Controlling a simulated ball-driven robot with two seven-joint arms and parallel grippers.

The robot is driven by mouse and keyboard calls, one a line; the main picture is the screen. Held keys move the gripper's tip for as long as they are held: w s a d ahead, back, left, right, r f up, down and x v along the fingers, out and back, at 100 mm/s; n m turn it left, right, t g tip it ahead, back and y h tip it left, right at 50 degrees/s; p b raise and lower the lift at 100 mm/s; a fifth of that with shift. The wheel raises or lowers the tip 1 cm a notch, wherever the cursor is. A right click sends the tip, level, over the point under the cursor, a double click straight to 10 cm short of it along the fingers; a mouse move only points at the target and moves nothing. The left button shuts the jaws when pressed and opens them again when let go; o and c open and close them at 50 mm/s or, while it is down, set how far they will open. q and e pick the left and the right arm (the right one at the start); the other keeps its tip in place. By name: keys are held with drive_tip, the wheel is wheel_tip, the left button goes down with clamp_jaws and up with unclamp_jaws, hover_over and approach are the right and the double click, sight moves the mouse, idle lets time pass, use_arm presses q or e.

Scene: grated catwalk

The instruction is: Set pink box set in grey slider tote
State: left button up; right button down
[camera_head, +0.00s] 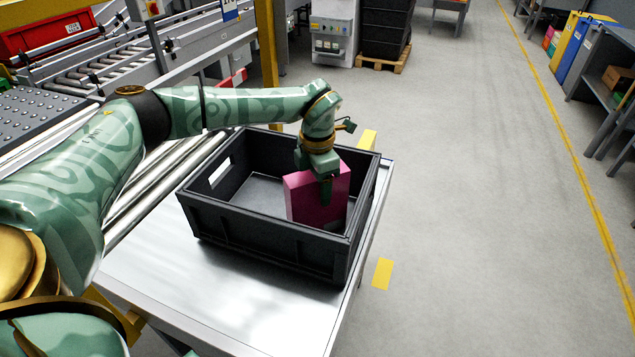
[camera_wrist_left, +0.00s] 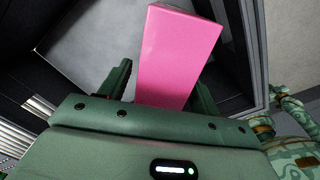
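The pink box (camera_head: 305,197) stands roughly upright inside the dark grey tote (camera_head: 262,232), near its right end. The tote's front wall hides the box's lower edge, so I cannot tell whether it rests on the tote floor. My left gripper (camera_head: 326,188) points down over the box. In the left wrist view, the pink box (camera_wrist_left: 172,62) lies between the two green fingers of my left gripper (camera_wrist_left: 163,85). They are close to its sides, but I cannot tell whether they press on it. My right gripper is not in view.
The tote sits on a shiny metal table (camera_head: 225,285) with free surface in front. A roller conveyor (camera_head: 85,65) runs at the left. Open floor (camera_head: 470,180) lies to the right, with shelving (camera_head: 610,85) beyond a yellow line. A dark bin on a pallet (camera_head: 385,62) stands behind.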

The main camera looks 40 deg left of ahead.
use_arm(q)
drive_tip(key=shift+r, duration=0.15)
wheel_tip(320, 180, up, 12)
drive_tip(key=p, duration=0.4)
idle(1.2)
